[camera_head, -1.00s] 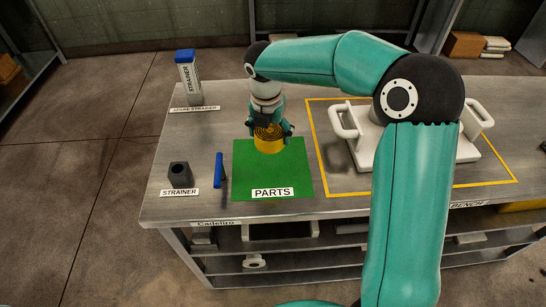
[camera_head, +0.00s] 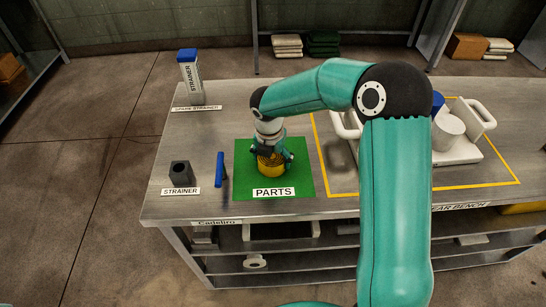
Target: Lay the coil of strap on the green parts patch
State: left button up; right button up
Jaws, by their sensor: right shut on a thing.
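The coil of strap (camera_head: 270,168) is a yellow ring with darker windings on top. It is over the middle of the green parts patch (camera_head: 297,155), behind the PARTS label (camera_head: 273,192). My right gripper (camera_head: 271,157) points down at the coil from above and is shut on it. The coil looks to be at or very near the patch surface; I cannot tell whether it touches. The fingers hide part of the coil. My left gripper is not in view.
A blue-handled item (camera_head: 220,168) and a dark block (camera_head: 180,174) stand left of the patch. A blue-capped spare strainer (camera_head: 190,78) stands at the back left. A white handled tray (camera_head: 455,154) lies in the yellow outline at right, partly behind my arm.

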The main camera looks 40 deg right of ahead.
aim_at(270, 161)
jog(key=shift+f, duration=0.15)
jog(key=o, duration=1.1)
notch_tip(270, 161, up, 12)
jog(key=s+a, duration=0.1)
jog(key=shift+a, duration=0.25)
jog(key=shift+r+p, duration=0.2)
jog(key=shift+p, duration=0.1)
